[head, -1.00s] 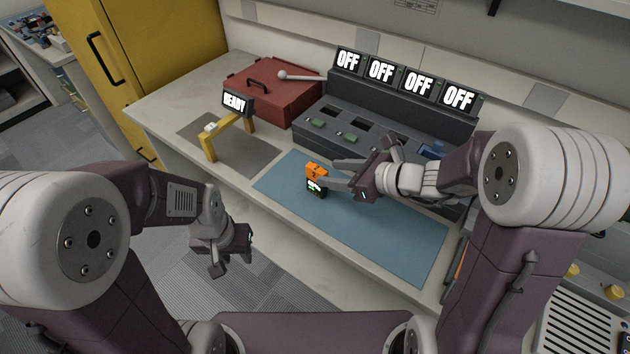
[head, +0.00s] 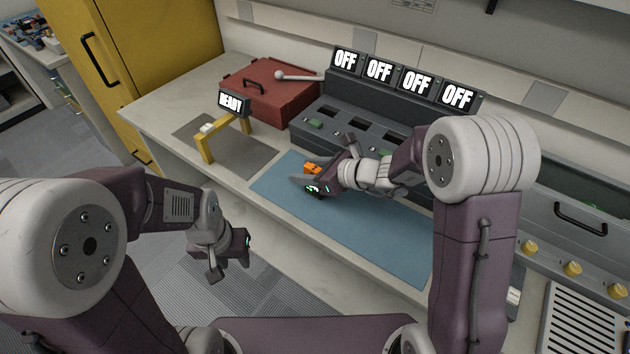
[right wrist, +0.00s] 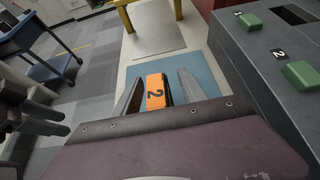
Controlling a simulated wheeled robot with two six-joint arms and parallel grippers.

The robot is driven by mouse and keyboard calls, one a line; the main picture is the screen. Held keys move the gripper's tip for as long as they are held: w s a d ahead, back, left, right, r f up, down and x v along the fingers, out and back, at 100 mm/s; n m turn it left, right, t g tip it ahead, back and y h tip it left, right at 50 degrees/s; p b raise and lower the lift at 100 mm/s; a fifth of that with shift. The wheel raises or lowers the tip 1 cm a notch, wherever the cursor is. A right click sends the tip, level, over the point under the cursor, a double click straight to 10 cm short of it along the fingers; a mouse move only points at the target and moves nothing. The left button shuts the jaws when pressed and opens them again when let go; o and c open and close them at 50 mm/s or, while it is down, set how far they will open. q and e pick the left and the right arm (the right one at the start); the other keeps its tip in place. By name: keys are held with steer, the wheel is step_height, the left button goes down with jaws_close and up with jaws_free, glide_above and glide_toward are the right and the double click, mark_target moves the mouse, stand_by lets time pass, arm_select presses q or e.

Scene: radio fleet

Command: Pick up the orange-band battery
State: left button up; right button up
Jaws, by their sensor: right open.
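The orange-band battery (head: 312,169) stands on the blue mat (head: 385,225), mostly hidden in the head view by my right gripper (head: 306,180). In the right wrist view the battery (right wrist: 156,91) shows its orange top marked 2. It lies between the two open fingers of my right gripper (right wrist: 160,92), with a gap on the right side and little gap on the left. My left gripper (head: 232,258) hangs in front of the counter, away from the battery; its jaws are too unclear to judge.
A dark charger rack (head: 335,137) with OFF displays and green blocks stands behind the mat. A yellow stand (head: 205,148) with a READY sign is to the left on a grey mat (head: 245,153). A red toolbox (head: 268,92) sits behind it.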

mark_target(307, 163)
jaws_close()
steer(key=shift+r, duration=0.1)
step_height(307, 163, up, 5)
steer(key=shift+d+f+p, duration=0.1)
steer(key=shift+d+p, duration=0.05)
steer(key=shift+p, duration=0.75)
steer(key=d+r+p, duration=0.2)
steer(key=d+r, duration=0.4)
steer(key=d, duration=0.5)
steer(key=shift+s+d+p, duration=0.2)
steer(key=shift+s+p, duration=0.1)
